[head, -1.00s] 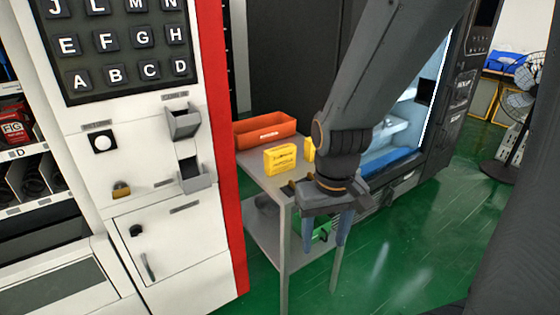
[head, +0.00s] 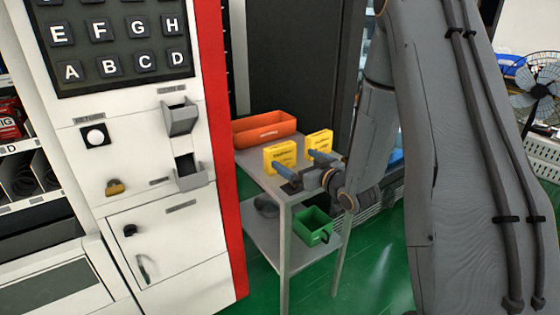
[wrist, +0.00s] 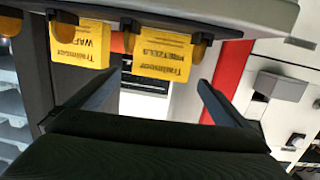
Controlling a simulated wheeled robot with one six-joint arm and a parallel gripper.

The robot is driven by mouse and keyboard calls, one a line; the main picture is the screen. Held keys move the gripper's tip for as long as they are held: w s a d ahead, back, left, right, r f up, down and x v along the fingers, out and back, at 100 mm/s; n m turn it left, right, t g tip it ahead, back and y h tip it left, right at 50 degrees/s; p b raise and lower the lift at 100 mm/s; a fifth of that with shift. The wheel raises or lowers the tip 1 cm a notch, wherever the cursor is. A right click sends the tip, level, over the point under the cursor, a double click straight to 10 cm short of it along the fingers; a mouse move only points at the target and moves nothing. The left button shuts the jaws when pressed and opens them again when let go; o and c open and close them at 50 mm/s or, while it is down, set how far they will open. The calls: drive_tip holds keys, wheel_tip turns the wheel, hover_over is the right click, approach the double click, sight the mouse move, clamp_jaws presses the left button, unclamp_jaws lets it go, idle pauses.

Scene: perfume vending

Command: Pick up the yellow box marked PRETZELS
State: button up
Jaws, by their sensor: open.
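The yellow box marked PRETZELS (head: 280,155) stands upright on the small grey table, on the left of two yellow boxes in the head view. In the wrist view its label shows upside down on the box (wrist: 163,55), ahead of the finger gap. My gripper (head: 301,164) is open and empty, at about table-top height in front of the boxes. In the wrist view its fingers (wrist: 159,79) spread to either side of the PRETZELS box, which appears short of the gap. The table top (head: 270,181) shows at the front.
A second yellow box (head: 319,142), its label starting WAF, stands close to the right. An orange bin (head: 264,129) sits behind. A green bin (head: 314,229) is on the lower shelf. A white and red vending machine (head: 160,215) borders the table's left.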

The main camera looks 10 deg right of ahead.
sight(284, 148)
drive_tip(key=shift+r+t+y, duration=0.3)
drive_tip(key=shift+t+y, duration=0.1)
drive_tip(key=shift+y, duration=0.2)
drive_tip(key=shift+w+a+r, duration=0.1)
drive_tip(key=shift+w+a, duration=0.05)
drive_tip(key=p+x, duration=0.1)
drive_tip(key=x, duration=0.6)
drive_tip(key=shift+w, duration=0.2)
drive_tip(key=c, duration=0.9)
drive_tip(key=shift+r, duration=0.15)
